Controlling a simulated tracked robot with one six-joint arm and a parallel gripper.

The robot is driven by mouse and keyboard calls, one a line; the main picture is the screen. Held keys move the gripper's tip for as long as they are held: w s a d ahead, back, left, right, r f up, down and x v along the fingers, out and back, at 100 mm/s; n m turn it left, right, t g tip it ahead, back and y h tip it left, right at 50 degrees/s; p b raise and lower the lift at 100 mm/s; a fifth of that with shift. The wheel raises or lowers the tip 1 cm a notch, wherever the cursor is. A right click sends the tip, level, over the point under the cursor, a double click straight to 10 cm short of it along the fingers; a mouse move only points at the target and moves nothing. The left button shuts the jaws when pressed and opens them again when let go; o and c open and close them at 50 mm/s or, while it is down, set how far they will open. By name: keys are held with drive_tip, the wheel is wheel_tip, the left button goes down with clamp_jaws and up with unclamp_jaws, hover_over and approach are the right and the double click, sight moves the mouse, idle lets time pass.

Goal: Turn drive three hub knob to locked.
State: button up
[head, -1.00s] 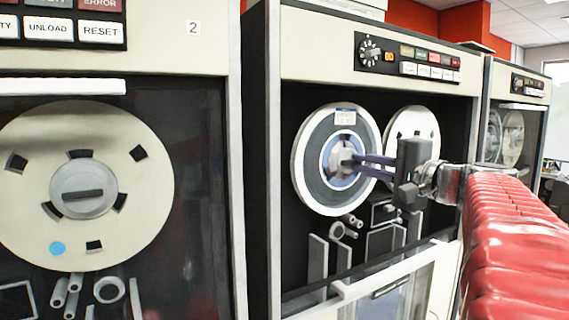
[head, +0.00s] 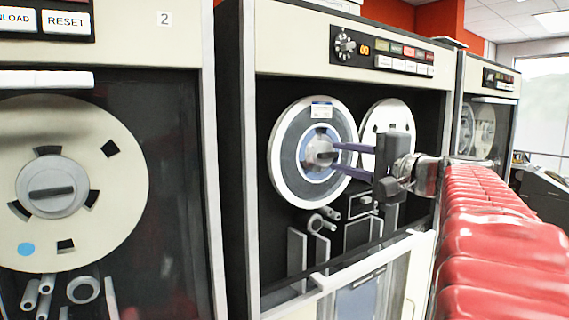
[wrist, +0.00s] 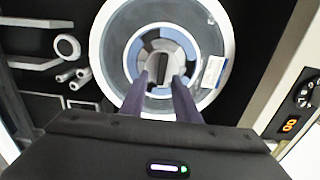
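The tape drive cabinet (head: 232,150) right of the one labelled 2 carries a grey and white reel (head: 283,172) with a blue ring. Its hub knob (head: 319,153) is at the reel's centre, partly hidden by my fingers in the head view. In the wrist view the knob (wrist: 159,74) shows a dark bar running nearly up and down the picture. My gripper (head: 336,157) is in front of the hub, its two purple fingers apart. In the wrist view the fingertips (wrist: 160,80) lie either side of the knob, with gaps visible; I cannot tell exact depth.
A second reel (head: 388,122) is behind my gripper. A control panel (head: 385,52) with a dial and buttons sits above. Below is a pale frame (head: 345,268) across the cabinet front. The label 2 drive (head: 205,120) stands left, with its own reel (head: 110,205).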

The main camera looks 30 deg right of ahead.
drive_tip(key=s, duration=1.3)
drive_tip(key=shift+d, duration=0.2)
